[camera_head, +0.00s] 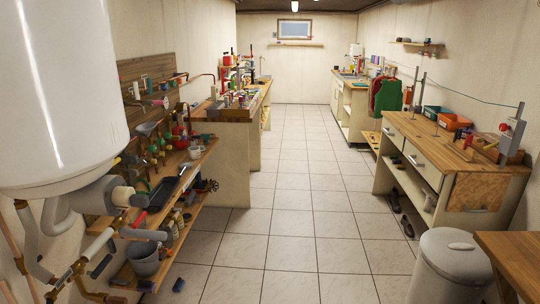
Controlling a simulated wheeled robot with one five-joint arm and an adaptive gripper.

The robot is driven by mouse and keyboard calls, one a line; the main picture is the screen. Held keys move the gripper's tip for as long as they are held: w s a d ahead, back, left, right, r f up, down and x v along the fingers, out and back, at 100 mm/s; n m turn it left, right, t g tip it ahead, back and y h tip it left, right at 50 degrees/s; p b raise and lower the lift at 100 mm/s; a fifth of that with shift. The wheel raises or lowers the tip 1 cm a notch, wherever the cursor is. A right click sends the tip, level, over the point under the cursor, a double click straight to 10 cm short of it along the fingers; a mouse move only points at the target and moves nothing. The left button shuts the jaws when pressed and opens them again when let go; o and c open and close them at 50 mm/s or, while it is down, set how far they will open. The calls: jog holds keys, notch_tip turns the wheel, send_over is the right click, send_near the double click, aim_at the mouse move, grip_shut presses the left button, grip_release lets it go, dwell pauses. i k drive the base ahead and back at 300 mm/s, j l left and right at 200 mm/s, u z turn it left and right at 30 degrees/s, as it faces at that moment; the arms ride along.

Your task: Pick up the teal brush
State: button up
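I cannot make out a teal brush with certainty. Small green and teal items (207,137) show on the left workbench, too small to name. My gripper is not in view.
A white boiler (60,90) with pipes fills the left. A wooden workbench (455,165), a lidded bin (452,262) and a table corner (515,255) are at right. The tiled middle floor is clear.

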aim_at(206, 141)
jog(key=i+u, duration=0.2)
jog(key=i, duration=0.4)
jog(key=i+u, duration=0.15)
jog(key=i, duration=0.45)
jog(key=i+l+u, duration=0.2)
jog(key=i, duration=0.4)
jog(key=i+u, duration=0.2)
jog(key=i, duration=0.45)
jog(key=i+l+u, duration=0.1)
jog(key=i+u, duration=0.15)
jog(key=i, duration=0.35)
